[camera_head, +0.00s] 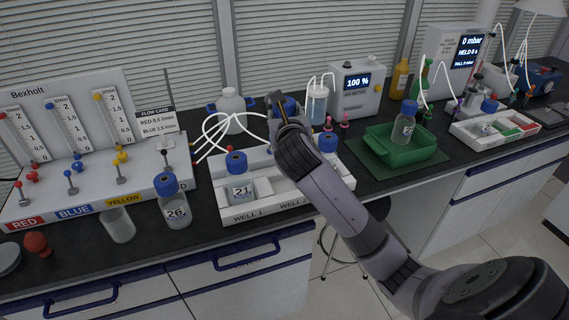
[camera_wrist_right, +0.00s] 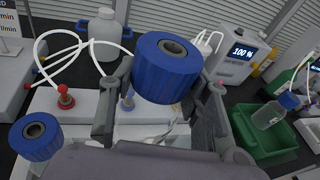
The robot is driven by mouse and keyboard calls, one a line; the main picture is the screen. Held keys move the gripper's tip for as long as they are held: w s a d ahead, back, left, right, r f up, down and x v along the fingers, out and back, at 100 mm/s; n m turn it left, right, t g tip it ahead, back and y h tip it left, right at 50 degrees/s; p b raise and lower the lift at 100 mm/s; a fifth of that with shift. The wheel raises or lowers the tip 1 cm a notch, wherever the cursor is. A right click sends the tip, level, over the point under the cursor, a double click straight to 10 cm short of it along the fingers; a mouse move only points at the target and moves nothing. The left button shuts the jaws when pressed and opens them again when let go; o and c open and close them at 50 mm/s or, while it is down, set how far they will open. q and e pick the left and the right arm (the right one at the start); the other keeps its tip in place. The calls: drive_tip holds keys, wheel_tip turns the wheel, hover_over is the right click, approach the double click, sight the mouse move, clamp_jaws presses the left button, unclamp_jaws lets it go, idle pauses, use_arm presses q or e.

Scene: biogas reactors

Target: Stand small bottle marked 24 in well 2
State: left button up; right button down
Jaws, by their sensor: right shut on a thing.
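My right gripper (camera_head: 279,103) is shut on a blue-capped bottle (camera_wrist_right: 168,68), above the back of the white well rack (camera_head: 268,211). The cap fills the space between the fingers in the wrist view; its body and number are hidden. Bottle 21 (camera_head: 240,188) stands upright in well 1 of the rack; its cap shows in the wrist view (camera_wrist_right: 36,137). The WELL 2 label shows on the rack front, but my arm hides part of the rack. Another blue-capped bottle (camera_head: 328,142) is just right of my arm, its number hidden. My left gripper is not in view.
Bottle 26 (camera_head: 174,205) and an empty beaker (camera_head: 118,224) stand left of the rack. A green tub (camera_head: 377,152) with a tilted blue-capped bottle (camera_head: 403,125) is on the right. A white jug (camera_head: 230,108) with tubes and a display unit (camera_head: 356,90) stand behind.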

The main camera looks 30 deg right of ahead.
wheel_tip(320, 180, down, 8)
drive_tip(key=shift+b, duration=0.3)
drive_tip(key=shift+f, duration=0.65)
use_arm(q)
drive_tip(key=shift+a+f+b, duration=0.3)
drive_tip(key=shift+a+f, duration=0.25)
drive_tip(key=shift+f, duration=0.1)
use_arm(e)
drive_tip(key=shift+f, duration=2)
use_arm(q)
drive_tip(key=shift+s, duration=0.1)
use_arm(e)
drive_tip(key=c, duration=0.9)
unclamp_jaws()
drive_tip(key=shift+o, duration=0.2)
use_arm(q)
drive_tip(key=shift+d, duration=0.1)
use_arm(e)
drive_tip(key=shift+s, duration=0.1)
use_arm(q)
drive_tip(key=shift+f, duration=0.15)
use_arm(e)
drive_tip(key=v, duration=1.2)
drive_tip(key=shift+d, duration=0.1)
